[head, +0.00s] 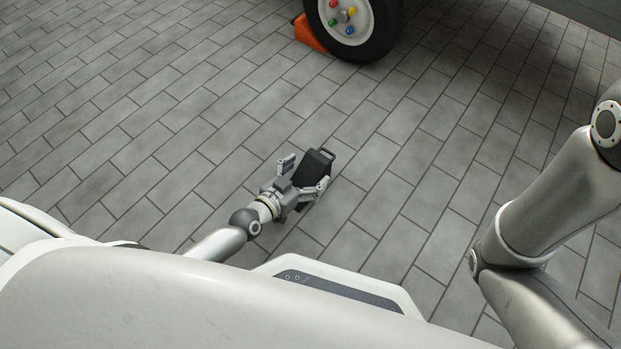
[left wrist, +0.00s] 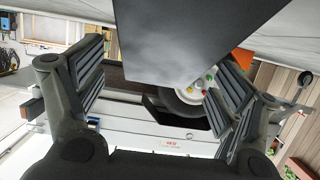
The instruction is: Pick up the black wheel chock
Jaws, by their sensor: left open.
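The black wheel chock (head: 317,165), a dark block with a handle loop at its far end, lies on the tiled floor in the middle of the head view. My left gripper (head: 304,178) is open, with one finger on each side of the chock's near part, which it partly hides. In the left wrist view the chock (left wrist: 190,35) is a large dark face at the top, between the open fingers of the left gripper (left wrist: 160,85). I cannot tell whether either finger touches it. My right arm is at the right of the head view; its gripper is out of view.
A vehicle wheel (head: 353,25) with coloured lug nuts stands at the top of the head view. An orange chock (head: 308,33) sits against its left side. The grey tiled floor (head: 200,100) around the black chock is clear.

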